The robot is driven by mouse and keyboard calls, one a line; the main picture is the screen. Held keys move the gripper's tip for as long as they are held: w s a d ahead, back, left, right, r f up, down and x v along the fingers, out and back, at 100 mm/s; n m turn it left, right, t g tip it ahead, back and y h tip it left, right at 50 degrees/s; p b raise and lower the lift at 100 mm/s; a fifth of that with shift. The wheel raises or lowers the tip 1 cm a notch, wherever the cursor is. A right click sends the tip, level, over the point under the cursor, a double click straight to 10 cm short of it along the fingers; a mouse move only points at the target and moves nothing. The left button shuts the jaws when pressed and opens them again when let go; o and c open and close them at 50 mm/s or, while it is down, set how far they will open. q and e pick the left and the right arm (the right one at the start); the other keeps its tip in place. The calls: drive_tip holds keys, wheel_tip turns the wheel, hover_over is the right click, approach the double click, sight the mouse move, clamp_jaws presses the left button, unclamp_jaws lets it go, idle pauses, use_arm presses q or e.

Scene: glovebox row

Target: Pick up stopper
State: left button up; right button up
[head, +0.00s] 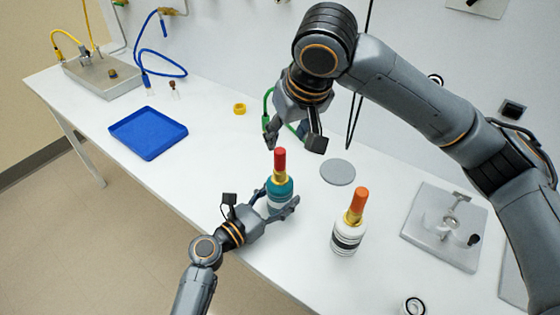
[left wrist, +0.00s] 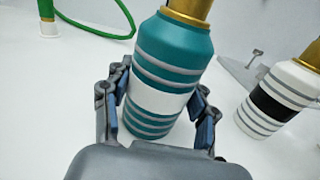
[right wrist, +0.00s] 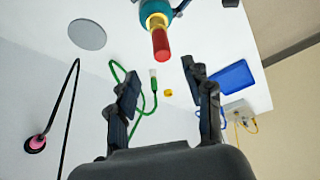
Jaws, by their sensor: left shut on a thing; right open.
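A teal and white bottle (head: 279,190) with a gold neck and a red stopper (head: 279,159) stands on the white table. My left gripper (head: 279,207) is shut around the bottle's body; the left wrist view shows the teal bottle (left wrist: 170,75) between its fingers, with the stopper out of frame. My right gripper (head: 294,142) is open and empty, just above and behind the red stopper. In the right wrist view the red stopper (right wrist: 161,43) lies beyond the open fingertips (right wrist: 160,75), not between them. A second bottle (head: 347,235), white with black bands, has an orange stopper (head: 357,201).
A grey disc (head: 338,172) lies behind the bottles. A blue tray (head: 148,133) and a yellow ring (head: 239,109) are to the left. A grey fixture plate (head: 441,228) is at right. A green hose (right wrist: 127,80) hangs near my right gripper.

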sight(282, 149)
drive_tip(key=x, duration=0.5)
drive_tip(key=shift+w+f, duration=0.1)
drive_tip(key=shift+f, duration=0.1)
drive_tip(key=x, duration=0.5)
drive_tip(key=shift+a+f, duration=0.15)
drive_tip(key=shift+f, duration=0.25)
clamp_jaws()
